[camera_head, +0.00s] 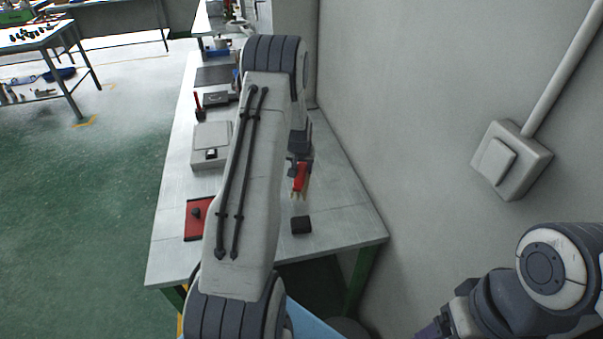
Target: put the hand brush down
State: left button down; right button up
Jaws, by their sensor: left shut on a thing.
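The hand brush (300,178) is red with pale bristles and shows just right of my left forearm, over the right part of the workbench (338,215). My left gripper (299,160) is shut on it, with its fingers partly hidden by the arm and the brush. The bristles point toward the near edge of the bench. I cannot tell whether the brush touches the bench top. My right arm is at the lower right, clear of the bench, and its fingertips do not show.
A small black block (301,225) lies near the brush. A red mat (193,226) with a dark item, a pale box-like device (207,137) and a red-handled tool (198,102) lie left of my arm. A wall with a switch box (511,160) borders the right side.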

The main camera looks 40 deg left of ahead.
pick_arm(q)
jog(key=shift+a+f, duration=0.15)
jog(key=shift+a, duration=0.1)
notch_tip(320, 180, down, 4)
jog(key=shift+r+p, duration=0.1)
jog(key=shift+p, duration=0.45)
jog(key=shift+s+d+f+b, duration=0.1)
jog(key=shift+f+b, duration=0.6)
jog(key=shift+f, duration=0.1)
jog(key=c, duration=0.5)
grip_release()
jog(key=shift+f, duration=0.1)
jog(key=shift+o, duration=0.5)
